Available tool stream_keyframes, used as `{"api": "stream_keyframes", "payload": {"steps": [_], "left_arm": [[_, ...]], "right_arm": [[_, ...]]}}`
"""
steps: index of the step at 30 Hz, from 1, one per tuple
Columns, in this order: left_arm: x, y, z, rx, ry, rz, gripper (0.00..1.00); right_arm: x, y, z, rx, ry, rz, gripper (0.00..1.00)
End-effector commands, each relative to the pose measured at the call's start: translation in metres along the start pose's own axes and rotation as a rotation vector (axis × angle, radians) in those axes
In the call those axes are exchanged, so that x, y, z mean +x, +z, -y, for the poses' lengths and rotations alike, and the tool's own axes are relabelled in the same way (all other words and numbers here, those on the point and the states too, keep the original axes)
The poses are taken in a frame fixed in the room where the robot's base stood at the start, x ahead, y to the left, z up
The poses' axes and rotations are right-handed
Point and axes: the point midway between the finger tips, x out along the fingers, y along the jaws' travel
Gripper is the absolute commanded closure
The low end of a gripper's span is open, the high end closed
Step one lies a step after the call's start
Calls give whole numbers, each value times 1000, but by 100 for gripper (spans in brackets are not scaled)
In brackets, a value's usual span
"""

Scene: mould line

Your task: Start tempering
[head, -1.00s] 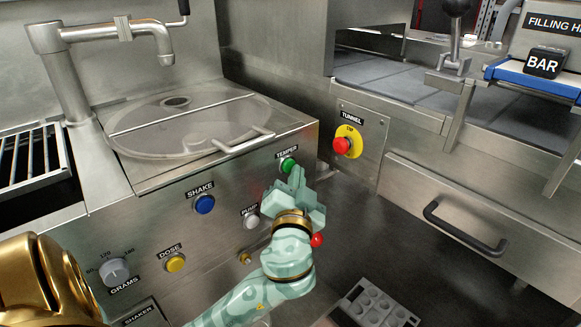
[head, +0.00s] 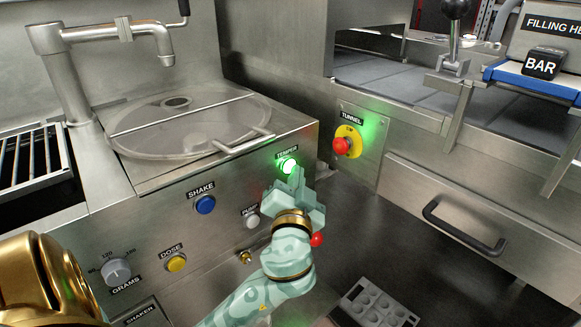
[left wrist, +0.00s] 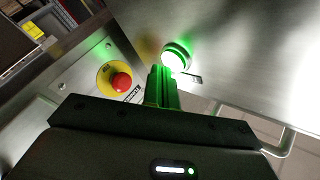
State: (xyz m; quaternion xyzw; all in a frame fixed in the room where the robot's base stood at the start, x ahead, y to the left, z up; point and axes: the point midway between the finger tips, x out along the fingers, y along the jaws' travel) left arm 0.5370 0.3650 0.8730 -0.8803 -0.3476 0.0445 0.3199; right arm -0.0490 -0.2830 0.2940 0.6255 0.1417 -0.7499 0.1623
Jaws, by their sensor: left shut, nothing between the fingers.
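The green TEMPER button (head: 287,166) is lit on the steel front panel, below the right end of the tempering tank's lid (head: 185,125). It glows brightly in the left wrist view too (left wrist: 176,57). My left gripper (head: 296,176) is shut and empty, with its fingertips just below the button. In the left wrist view its fingers (left wrist: 160,78) end right beside the button; I cannot tell if they touch it. My right gripper is not in view.
A red TUNNEL stop button (head: 342,146) on a yellow plate sits close on the right. A blue SHAKE button (head: 205,204), a white PUMP button (head: 252,221) and a yellow DOSE button (head: 176,263) are on the panel. A grey mould (head: 376,306) lies lower right.

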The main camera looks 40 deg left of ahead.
Motion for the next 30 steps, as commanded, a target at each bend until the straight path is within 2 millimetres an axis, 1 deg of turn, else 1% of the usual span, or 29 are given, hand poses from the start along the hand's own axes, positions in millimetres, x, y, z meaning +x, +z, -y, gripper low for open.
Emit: {"api": "stream_keyframes", "payload": {"steps": [7, 21, 30], "left_arm": [[-3, -2, -3, -1, 2, 0, 100], [-39, -27, -30, -1, 2, 1, 100], [-42, -31, -31, 0, 1, -1, 100]], "right_arm": [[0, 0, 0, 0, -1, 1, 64], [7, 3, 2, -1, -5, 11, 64], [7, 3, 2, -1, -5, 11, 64]]}}
